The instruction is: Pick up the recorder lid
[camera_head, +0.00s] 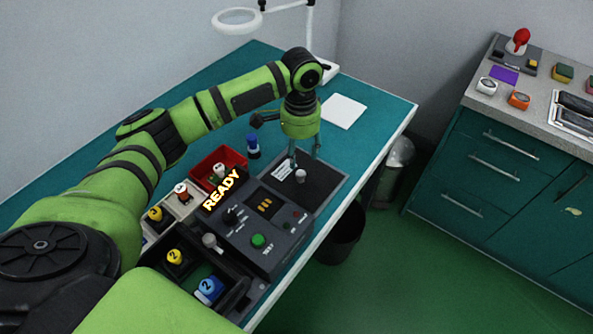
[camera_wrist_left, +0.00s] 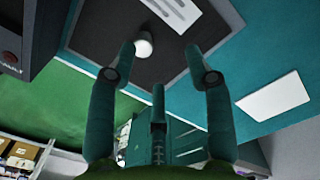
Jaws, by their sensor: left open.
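A flat dark panel with a pale round knob and a white label, which looks like the recorder lid (camera_head: 322,182), lies on the teal table beside the recorder (camera_head: 262,228). The recorder shows a lit READY display. My left gripper (camera_head: 305,157) is open and points down over the panel, close to the knob (camera_head: 301,176). In the left wrist view the knob (camera_wrist_left: 143,46) shows near the left fingertip, between the spread fingers (camera_wrist_left: 160,52), with the dark panel (camera_wrist_left: 110,42) behind. I cannot tell whether the fingers touch anything. My right gripper is not in view.
A red bin (camera_head: 208,168), a blue-capped item (camera_head: 253,148) and a black tray (camera_head: 187,250) with numbered knobs stand around the recorder. A white sheet (camera_head: 344,111) lies behind the panel. A magnifier lamp (camera_head: 237,20) stands at the back. The table's right edge is near.

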